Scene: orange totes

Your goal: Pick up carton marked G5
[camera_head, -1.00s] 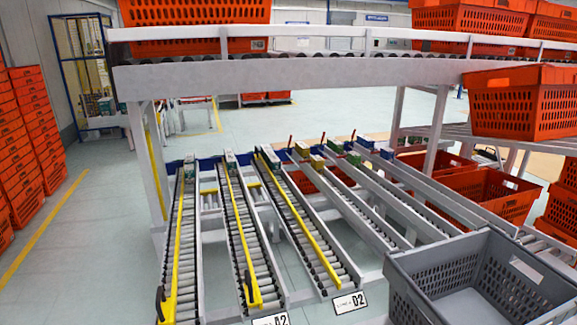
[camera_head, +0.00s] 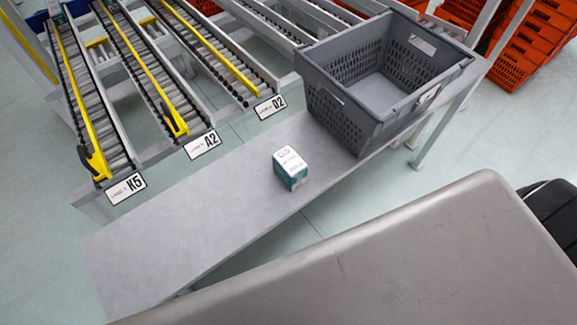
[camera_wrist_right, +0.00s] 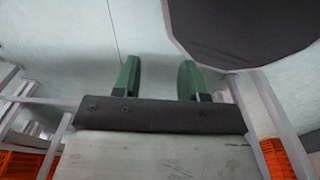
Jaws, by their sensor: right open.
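A small white and teal carton (camera_head: 290,167) stands on the grey bench (camera_head: 190,225) in the head view. Its top carries a mark that seems to read G5. My right gripper (camera_wrist_right: 159,78) shows in the right wrist view with two green fingers apart and nothing between them. Pale floor and a dark rounded shape lie beyond the fingers, and the carton is not in that view. Neither gripper shows in the head view.
A grey crate (camera_head: 345,108), empty inside, stands on the bench right of the carton. Roller lanes with signs K5 (camera_head: 127,188), A2 (camera_head: 202,145) and D2 (camera_head: 270,106) end behind the bench. Orange totes (camera_head: 527,45) are stacked at upper right. The bench left of the carton is clear.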

